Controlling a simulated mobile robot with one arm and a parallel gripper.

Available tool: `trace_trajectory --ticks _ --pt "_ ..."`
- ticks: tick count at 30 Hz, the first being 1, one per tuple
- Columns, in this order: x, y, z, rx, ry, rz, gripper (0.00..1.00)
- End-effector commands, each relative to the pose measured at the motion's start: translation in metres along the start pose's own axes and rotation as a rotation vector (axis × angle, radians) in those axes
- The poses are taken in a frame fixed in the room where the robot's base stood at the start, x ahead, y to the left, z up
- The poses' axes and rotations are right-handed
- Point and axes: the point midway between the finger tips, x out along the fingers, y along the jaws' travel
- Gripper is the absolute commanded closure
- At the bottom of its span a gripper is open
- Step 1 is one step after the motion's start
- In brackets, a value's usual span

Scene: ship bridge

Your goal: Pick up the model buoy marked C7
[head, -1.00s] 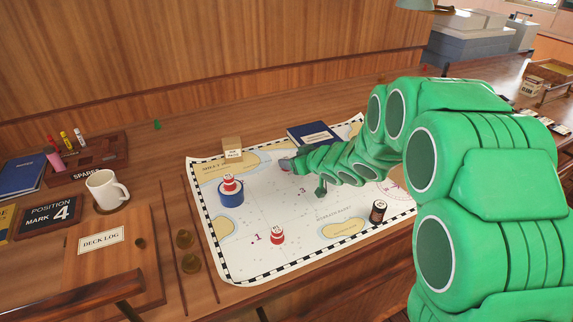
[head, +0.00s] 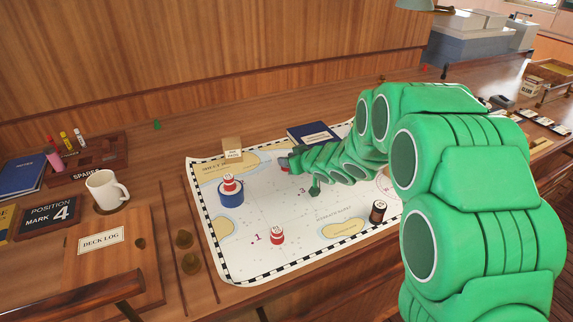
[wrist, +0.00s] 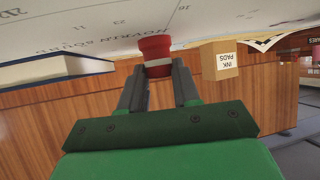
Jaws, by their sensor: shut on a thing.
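My gripper (wrist: 160,88) is shut on a red buoy (wrist: 155,48) with a pale band, at the far part of the chart in the head view. The marking on this buoy cannot be read. In the head view my gripper (head: 287,163) mostly hides it, and I cannot tell whether it touches the chart. Another red and white buoy (head: 229,181) stands on a blue round block (head: 231,197) at the chart's left. A third red and white buoy (head: 277,236) stands near the chart's front. A black buoy-like piece (head: 377,212) stands at the front right.
The chart (head: 270,205) lies on the wooden desk. A white mug (head: 103,190) and deck log (head: 103,240) are at left. A wooden wall rises behind.

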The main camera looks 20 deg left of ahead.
Motion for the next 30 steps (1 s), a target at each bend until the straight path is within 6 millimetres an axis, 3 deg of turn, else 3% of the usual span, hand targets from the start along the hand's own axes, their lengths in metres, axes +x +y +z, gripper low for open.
trace_trajectory --ticks 8,14,30 --pt "-0.002 0.0 -0.004 -0.001 0.0 0.0 0.97" --pt "-0.013 0.0 -0.025 -0.003 0.003 0.0 0.97" --pt "-0.084 -0.022 -0.058 -0.001 0.0 0.001 0.97"
